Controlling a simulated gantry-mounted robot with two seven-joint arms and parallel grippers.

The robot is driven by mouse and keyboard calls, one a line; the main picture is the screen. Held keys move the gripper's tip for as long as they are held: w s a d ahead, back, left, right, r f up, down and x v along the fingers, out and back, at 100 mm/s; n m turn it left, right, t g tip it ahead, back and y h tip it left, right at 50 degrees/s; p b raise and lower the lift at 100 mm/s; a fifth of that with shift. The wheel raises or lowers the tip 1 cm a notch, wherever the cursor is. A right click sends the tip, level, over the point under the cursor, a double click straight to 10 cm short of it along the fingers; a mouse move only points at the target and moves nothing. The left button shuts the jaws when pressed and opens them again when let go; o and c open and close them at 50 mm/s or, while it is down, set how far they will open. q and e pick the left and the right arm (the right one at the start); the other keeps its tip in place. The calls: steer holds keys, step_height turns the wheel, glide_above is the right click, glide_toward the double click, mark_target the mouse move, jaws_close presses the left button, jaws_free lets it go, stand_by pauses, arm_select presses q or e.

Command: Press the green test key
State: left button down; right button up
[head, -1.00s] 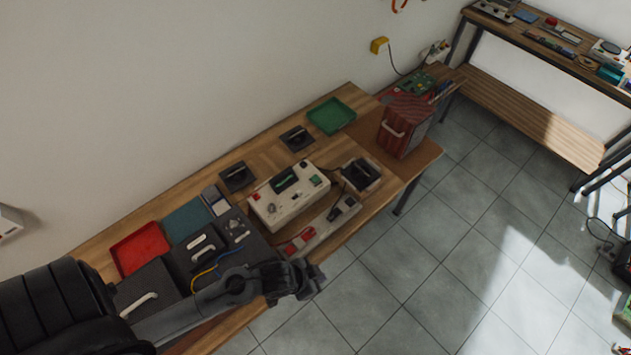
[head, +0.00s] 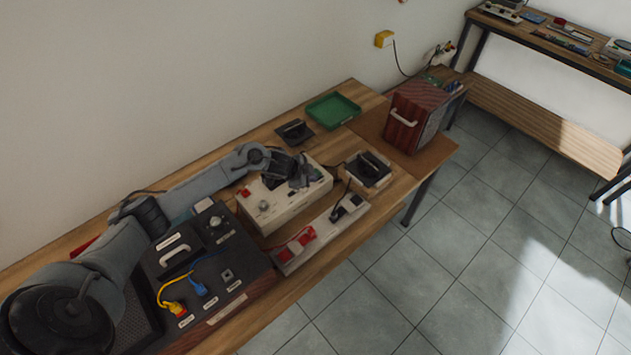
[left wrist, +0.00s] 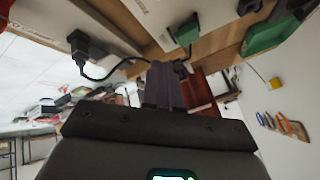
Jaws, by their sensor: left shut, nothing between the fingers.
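The white test unit (head: 282,211) sits on the wooden bench in the head view. My left gripper (head: 301,178) is over the right half of its top, its fingers shut and empty. The gripper covers the spot where the green key lies in the head view. In the left wrist view, a small green block, which looks like the green test key (left wrist: 187,31), stands on a pale surface beyond the shut fingertips (left wrist: 163,68). I cannot tell whether the fingers touch anything. My right gripper is not in view.
A power strip (head: 327,229) with red switches lies in front of the unit. A black case with cables (head: 215,262) is left of it. A black-handled block (head: 368,168), a green tray (head: 333,110) and a red box (head: 412,121) stand to the right and behind.

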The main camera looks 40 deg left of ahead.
arm_select(q)
steer(key=w+a+r+t+b, duration=0.1)
steer(key=w+a+r+b, duration=0.1)
steer(key=w+r, duration=0.3)
steer(key=shift+w+a+r+t+y+b, duration=0.25)
steer(key=shift+a+r+t+y+b, duration=0.15)
steer(key=shift+a+r, duration=0.4)
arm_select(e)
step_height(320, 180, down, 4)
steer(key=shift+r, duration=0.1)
arm_select(q)
step_height(320, 180, down, 7)
steer(key=b, duration=0.7)
steer(key=shift+f, duration=0.9)
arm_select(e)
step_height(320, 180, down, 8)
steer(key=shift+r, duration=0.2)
